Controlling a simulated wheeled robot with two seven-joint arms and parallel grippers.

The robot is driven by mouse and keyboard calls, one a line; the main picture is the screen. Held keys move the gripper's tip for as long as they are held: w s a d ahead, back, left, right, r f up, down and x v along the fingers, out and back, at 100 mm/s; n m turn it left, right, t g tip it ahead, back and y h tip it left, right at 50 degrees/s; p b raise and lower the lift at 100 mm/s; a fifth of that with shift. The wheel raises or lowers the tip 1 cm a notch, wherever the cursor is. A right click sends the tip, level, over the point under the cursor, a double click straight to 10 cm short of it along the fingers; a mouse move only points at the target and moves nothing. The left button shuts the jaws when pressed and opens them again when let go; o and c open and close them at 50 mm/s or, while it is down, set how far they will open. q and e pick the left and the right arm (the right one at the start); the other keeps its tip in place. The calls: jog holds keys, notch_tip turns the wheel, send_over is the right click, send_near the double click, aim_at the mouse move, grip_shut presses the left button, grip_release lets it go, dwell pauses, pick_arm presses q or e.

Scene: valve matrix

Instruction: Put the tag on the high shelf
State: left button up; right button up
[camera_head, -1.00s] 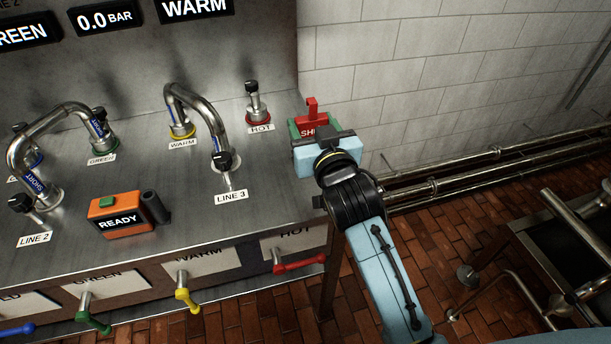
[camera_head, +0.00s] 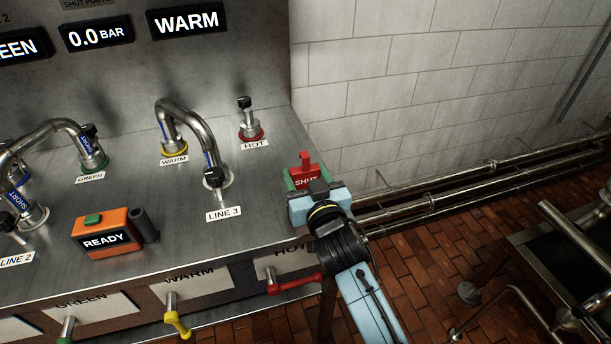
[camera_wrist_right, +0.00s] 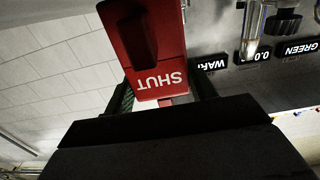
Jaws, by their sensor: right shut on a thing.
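The red tag (camera_head: 306,174) reads "SHUT" and shows just beyond my right gripper in the head view. My right gripper (camera_head: 304,182) is shut on it, at the right edge of the steel bench. The tag also fills the upper middle of the right wrist view (camera_wrist_right: 146,50), where its lettering is upside down between the fingers (camera_wrist_right: 162,92). Dark green shows beside the tag at the fingers. No high shelf can be made out. My left gripper is not in view.
The steel bench (camera_head: 180,225) holds an orange "READY" device (camera_head: 105,234), curved pipes (camera_head: 185,115) and the HOT port (camera_head: 249,120). A red handle (camera_head: 296,284) juts from its front. Wall pipes (camera_head: 440,200) run behind at the right, above a brick floor.

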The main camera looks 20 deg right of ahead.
jog(key=o, duration=1)
jog(key=shift+f, duration=0.15)
